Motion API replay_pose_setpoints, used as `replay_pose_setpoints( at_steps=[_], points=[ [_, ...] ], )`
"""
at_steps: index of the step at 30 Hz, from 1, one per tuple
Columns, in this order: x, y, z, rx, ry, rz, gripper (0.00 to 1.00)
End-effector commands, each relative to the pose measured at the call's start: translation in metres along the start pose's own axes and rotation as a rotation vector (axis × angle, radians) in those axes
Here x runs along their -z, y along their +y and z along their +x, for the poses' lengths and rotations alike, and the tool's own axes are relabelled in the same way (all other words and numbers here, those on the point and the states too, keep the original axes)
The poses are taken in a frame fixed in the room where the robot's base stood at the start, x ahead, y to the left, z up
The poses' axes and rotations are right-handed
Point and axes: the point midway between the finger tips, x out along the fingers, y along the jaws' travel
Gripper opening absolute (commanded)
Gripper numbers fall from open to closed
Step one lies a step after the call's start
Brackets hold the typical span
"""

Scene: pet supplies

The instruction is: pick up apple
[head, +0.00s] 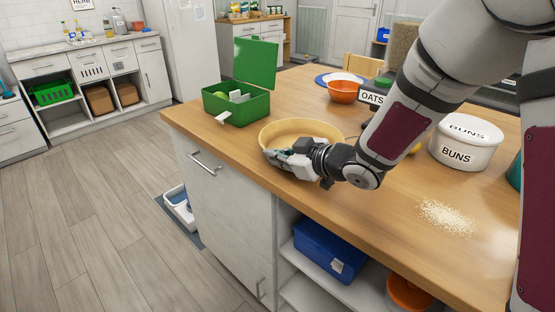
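I cannot make out an apple for certain. My gripper (272,156) reaches from the right to the front rim of a wide tan bowl (300,124) on the wooden counter. It points left and low, and hides part of the bowl's inside and front. A small greenish patch shows at the gripper, too small to identify. Whether the fingers are open or hold anything is not clear.
An open green box (237,106) stands left of the bowl. An orange bowl (342,92) and an OATS label (371,98) are behind. A white BUNS container (466,144) stands right, with spilled grains (446,216) in front. The counter (390,228) is clear near its front edge.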

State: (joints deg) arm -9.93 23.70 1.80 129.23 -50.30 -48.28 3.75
Motion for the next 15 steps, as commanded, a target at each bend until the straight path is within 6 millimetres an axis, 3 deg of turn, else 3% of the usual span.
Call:
replay_pose_setpoints(
  at_steps=[11, 14, 15],
  points=[
    [-0.0014, 0.0001, 0.0011, -0.002, 0.004, -0.003, 0.00],
    [-0.0017, -0.0004, 0.0006, -0.002, 0.002, -0.001, 0.23],
    [-0.0017, -0.0004, 0.0006, -0.002, 0.002, -0.001, 0.25]
  ],
)
